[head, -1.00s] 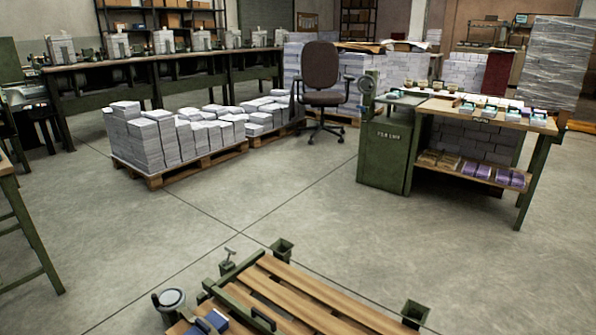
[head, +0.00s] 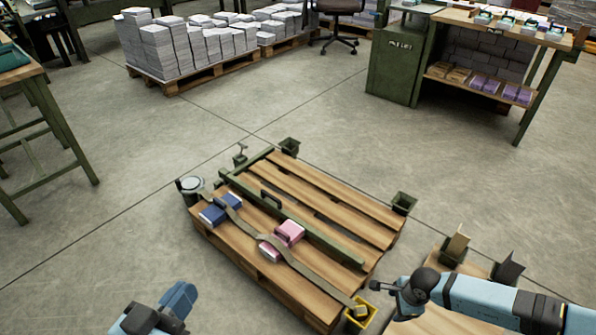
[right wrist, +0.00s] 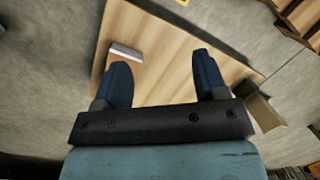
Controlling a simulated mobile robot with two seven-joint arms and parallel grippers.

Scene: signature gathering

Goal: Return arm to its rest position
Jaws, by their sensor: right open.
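My right arm (head: 490,300) reaches in from the right in the head view, its wrist over a small wooden surface (head: 432,318). In the right wrist view my right gripper (right wrist: 162,62) has its two blue fingers wide apart with nothing between them. A wooden surface (right wrist: 160,50) lies beyond the fingers, with a small white-and-brown block (right wrist: 126,52) near the left finger. Blue parts of my left arm, around the left gripper (head: 165,308), show at the bottom left of the head view. Its fingers are not clear enough to tell their state.
A wooden pallet (head: 325,215) with a green bar stands in front, bearing a blue stack (head: 214,214) and pink stacks (head: 289,232) under a strap. A yellow holder (head: 361,315) is at its near right corner. A green table (head: 45,120) stands left.

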